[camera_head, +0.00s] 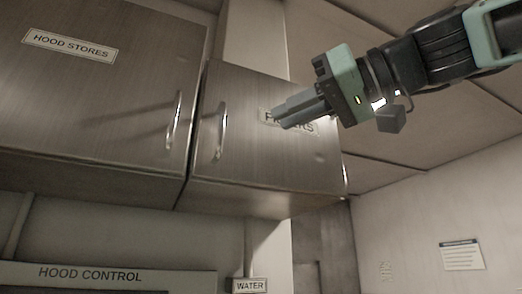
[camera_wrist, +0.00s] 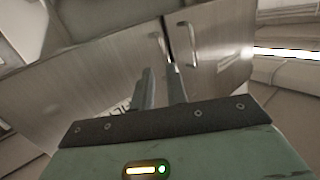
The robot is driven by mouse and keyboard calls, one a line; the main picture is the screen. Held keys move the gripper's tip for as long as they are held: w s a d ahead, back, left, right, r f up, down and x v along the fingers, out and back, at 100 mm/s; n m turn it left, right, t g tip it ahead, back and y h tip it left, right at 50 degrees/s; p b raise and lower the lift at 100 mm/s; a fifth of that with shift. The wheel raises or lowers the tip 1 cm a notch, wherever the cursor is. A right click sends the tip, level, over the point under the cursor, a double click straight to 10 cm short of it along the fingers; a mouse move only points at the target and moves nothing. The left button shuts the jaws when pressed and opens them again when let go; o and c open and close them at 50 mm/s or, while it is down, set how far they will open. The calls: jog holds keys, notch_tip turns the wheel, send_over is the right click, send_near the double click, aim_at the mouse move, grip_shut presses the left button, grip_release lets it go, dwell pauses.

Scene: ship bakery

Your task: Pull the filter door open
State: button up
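The filter door (camera_head: 265,165) is a brushed-metal cabinet door, closed, with a label partly hidden behind my gripper. Its vertical bar handle (camera_head: 222,130) is near its left edge. In the wrist view, the filter door (camera_wrist: 85,80) is on the left and its handle (camera_wrist: 157,42) shows just beyond the fingertips. My gripper (camera_head: 282,115) is in front of the door, right of the handle and apart from it. In the wrist view, the two fingers (camera_wrist: 160,72) stand apart with nothing between them.
The hood stores door (camera_head: 95,85), also closed, is directly left, with its own handle (camera_head: 174,120) close to the filter door's handle. A hood control panel (camera_head: 100,278) and a water sign (camera_head: 250,286) are below. A notice (camera_head: 462,254) hangs on the right wall.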

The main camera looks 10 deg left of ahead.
notch_tip(320, 180, up, 5)
jog(key=s+d+y, duration=0.1)
jog(key=d, duration=0.2)
jog(key=p, duration=0.9)
send_over(220, 146)
jog(key=shift+w+a+n, duration=0.15)
jog(key=shift+w+n, duration=0.15)
jog(key=shift+n, duration=0.1)
jog(key=shift+f, duration=0.1)
grip_shut()
